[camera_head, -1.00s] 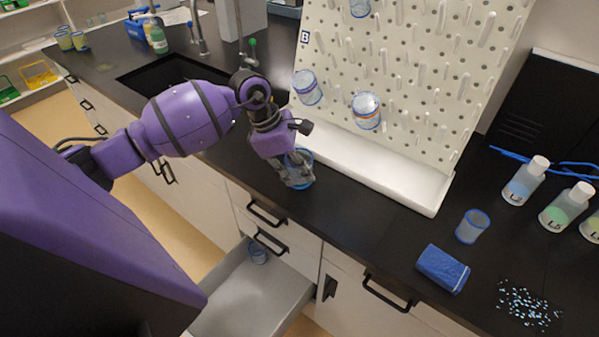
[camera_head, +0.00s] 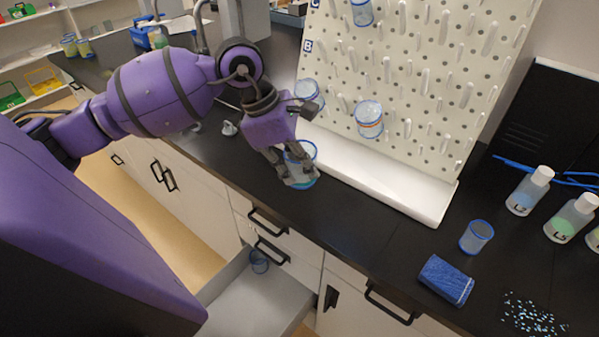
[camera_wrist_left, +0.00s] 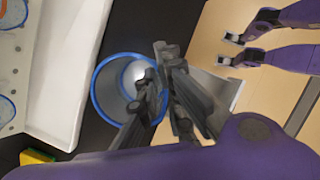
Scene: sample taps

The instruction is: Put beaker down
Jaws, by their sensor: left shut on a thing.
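A clear beaker with a blue rim (camera_head: 308,150) is at the black counter, in front of the white pegboard's tray. My left gripper (camera_head: 297,180) is shut on it, and its dark fingers hide part of the beaker. In the left wrist view the beaker (camera_wrist_left: 105,95) shows its open round mouth, with the gripper fingers (camera_wrist_left: 155,92) at its wall. The beaker looks empty there. I cannot tell whether its base touches the counter. My right gripper is not in view.
The pegboard (camera_head: 400,100) holds several beakers, and its white tray (camera_head: 400,190) lies close to the held beaker.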

